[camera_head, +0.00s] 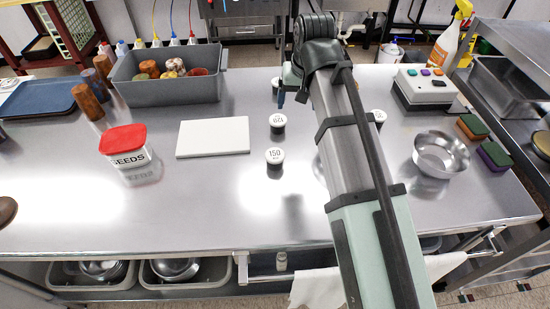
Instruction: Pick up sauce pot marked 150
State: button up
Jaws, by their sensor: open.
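The sauce pot marked 150 (275,157) is a small round pot with a white top, upright on the steel table left of my arm. A similar pot (277,121) stands just behind it, its marking hard to read. Another pot (275,83) is farther back beside my gripper, and one more (379,115) shows right of my arm. My gripper (281,99) is over the table behind the 150 pot, apart from it. It is open, but my wrist hides most of it.
A white board (213,137) and a red-lidded seeds tub (124,146) lie to the left. A grey bin (170,91) stands at the back left. A metal bowl (441,154) and a button box (424,88) are right of my arm. The table in front of the 150 pot is clear.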

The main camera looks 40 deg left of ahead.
jog(key=g+h, duration=0.1)
jog(key=h, duration=0.1)
send_over(275, 155)
jog(key=shift+m, duration=0.3)
jog(key=f, duration=0.8)
jog(key=shift+d+f, duration=0.15)
jog(key=shift+d, duration=0.05)
jog(key=shift+a+f, duration=0.15)
jog(key=shift+f, duration=1.4)
jog(key=shift+a+f, duration=0.1)
jog(key=shift+f, duration=1.4)
jog(key=c, duration=1)
